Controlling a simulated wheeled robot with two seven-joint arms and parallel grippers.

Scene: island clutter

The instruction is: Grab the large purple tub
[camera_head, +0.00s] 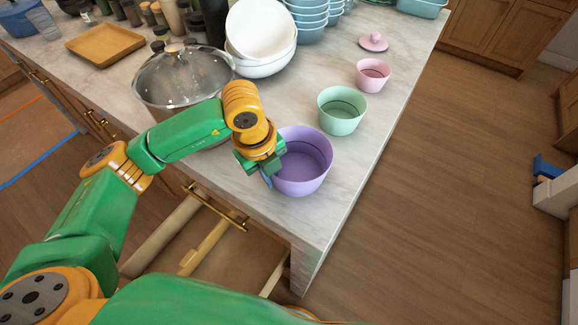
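The large purple tub (304,174) stands upright and empty near the front corner of the marble island. My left gripper (268,172) is at the tub's left rim, pointing down, and it overlaps that edge in the picture. The wrist covers part of the rim, so I cannot tell whether the fingers are closed on the wall or only beside it. My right gripper is not in view.
A green tub (342,112) and a small pink tub (373,75) stand behind the purple one, with a pink lid (373,42) farther back. A glass-lidded pot (182,78) and white bowls (262,68) are to the left. The island's right edge (375,165) is close to the purple tub.

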